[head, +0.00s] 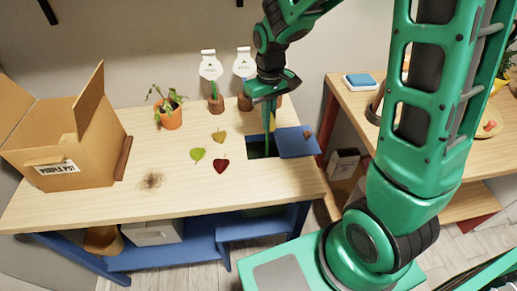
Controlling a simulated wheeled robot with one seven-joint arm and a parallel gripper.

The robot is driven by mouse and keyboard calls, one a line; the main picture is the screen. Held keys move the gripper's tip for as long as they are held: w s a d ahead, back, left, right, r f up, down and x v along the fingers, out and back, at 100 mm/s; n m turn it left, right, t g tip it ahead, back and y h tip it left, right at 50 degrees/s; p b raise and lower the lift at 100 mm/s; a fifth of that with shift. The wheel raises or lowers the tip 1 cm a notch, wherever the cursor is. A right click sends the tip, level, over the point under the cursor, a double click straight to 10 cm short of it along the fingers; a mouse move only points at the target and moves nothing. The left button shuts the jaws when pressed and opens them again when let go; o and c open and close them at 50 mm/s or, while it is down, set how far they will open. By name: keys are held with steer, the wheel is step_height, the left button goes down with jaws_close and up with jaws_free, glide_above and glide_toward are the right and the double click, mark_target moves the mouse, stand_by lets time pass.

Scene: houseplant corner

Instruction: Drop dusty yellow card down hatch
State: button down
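My gripper (268,150) points down at the open hatch (256,148), a dark square opening in the wooden tabletop. Its fingertips are at or just over the opening. The hatch's blue lid (298,142) lies to the right of the opening. A small patch of yellow, perhaps the dusty yellow card (273,119), shows right by the fingers, partly hidden by them. I cannot tell whether the fingers are closed on it or whether it stands behind them.
A potted plant (169,113) and an open cardboard box (70,140) stand to the left. Green, yellow-brown and dark red leaves (220,165) lie left of the hatch. White tags on wooden stands (215,102) stand behind. A second table (470,165) is at right.

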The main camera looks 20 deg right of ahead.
mark_target(268, 134)
steer(key=shift+f, duration=2.9)
steer(key=c, duration=1.9)
jaws_free()
steer(key=shift+c, duration=0.2)
steer(key=shift+r, duration=0.1)
step_height(268, 134, up, 11)
steer(key=shift+f, duration=0.2)
